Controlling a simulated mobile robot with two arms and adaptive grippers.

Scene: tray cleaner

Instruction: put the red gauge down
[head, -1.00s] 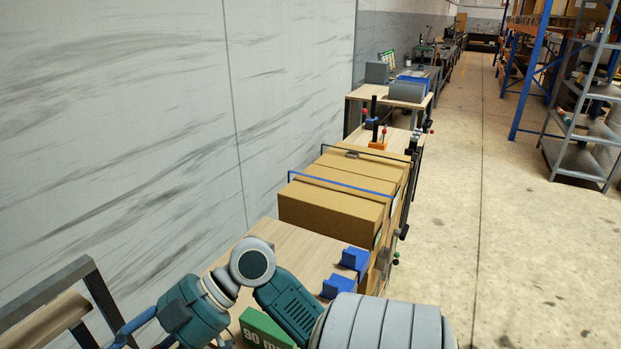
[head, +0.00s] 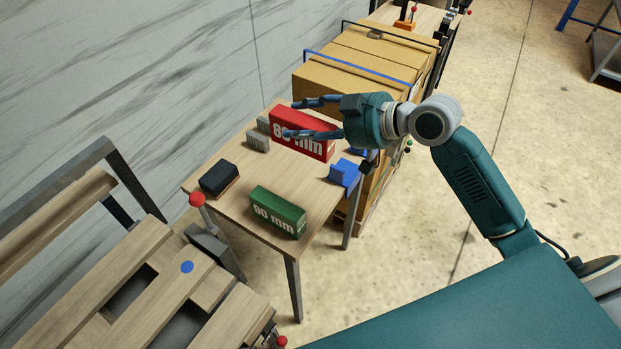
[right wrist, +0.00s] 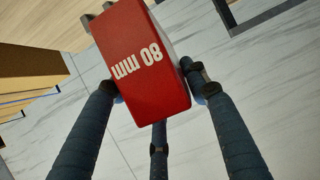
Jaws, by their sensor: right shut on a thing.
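The red gauge (head: 318,146) is a long red block with white "80 mm" lettering. In the head view it shows over the far end of the wooden table (head: 228,212). My right gripper (head: 291,119) comes in from the right and is shut on it, with fingers on both sides. In the right wrist view the red gauge (right wrist: 150,65) sits between my three dark fingers. I cannot tell whether its underside touches the table. My left gripper is not in view.
A green gauge (head: 278,212) lies on the near part of the table. A black block (head: 219,179) is at left, small grey blocks (head: 258,142) are beside the red gauge, and blue V-shaped blocks (head: 345,172) are at the right edge. Cardboard boxes (head: 330,80) stand behind.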

